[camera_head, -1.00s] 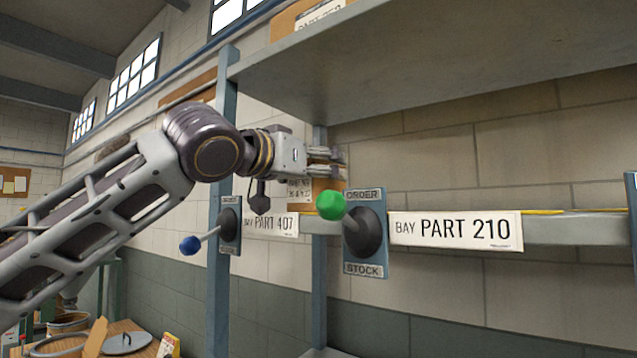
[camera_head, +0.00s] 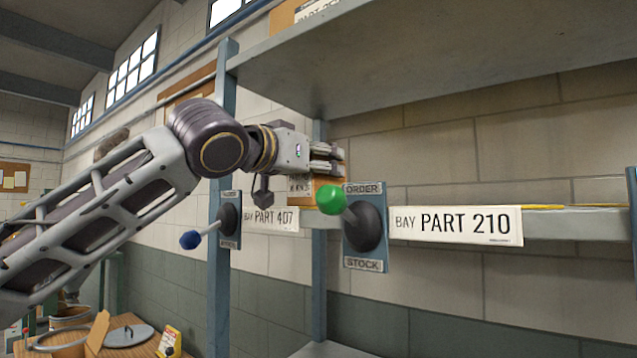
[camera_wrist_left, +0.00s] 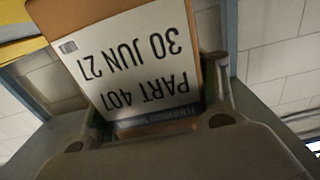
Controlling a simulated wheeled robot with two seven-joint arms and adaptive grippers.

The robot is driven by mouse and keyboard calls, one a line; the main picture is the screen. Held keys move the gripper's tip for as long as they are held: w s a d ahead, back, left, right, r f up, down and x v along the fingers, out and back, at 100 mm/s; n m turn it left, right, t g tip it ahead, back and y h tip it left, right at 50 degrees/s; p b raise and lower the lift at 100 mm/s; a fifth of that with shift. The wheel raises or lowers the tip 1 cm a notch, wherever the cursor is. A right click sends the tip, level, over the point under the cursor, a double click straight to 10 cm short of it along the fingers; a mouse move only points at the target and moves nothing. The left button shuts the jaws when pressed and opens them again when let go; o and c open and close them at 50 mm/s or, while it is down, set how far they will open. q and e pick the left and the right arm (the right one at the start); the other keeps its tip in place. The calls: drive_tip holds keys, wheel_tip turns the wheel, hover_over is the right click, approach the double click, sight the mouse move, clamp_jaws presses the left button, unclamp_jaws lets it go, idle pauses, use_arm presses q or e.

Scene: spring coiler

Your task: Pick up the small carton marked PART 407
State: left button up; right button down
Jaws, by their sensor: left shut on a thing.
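The small carton is brown cardboard with a white label reading PART 407, 30 JUN 27, upside down in the left wrist view (camera_wrist_left: 135,55). In the head view the carton (camera_head: 328,191) shows partly behind and below my left gripper (camera_head: 338,160), at the bay labelled PART 407 (camera_head: 272,219). My left gripper is shut on the carton, with a finger on each side of it. I cannot tell whether the carton touches the shelf. My right gripper is not in view.
A lever with a green knob (camera_head: 331,199) juts out right of the carton, on an ORDER/STOCK plate. A lever with a blue knob (camera_head: 190,240) is at the left post. The PART 210 bay (camera_head: 455,227) looks empty. An upper shelf (camera_head: 400,75) overhangs.

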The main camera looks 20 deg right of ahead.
use_arm(q)
drive_tip(key=shift+c, duration=1.1)
drive_tip(key=shift+r, duration=0.15)
drive_tip(key=shift+r+p, duration=0.3)
drive_tip(key=shift+r, duration=4.6)
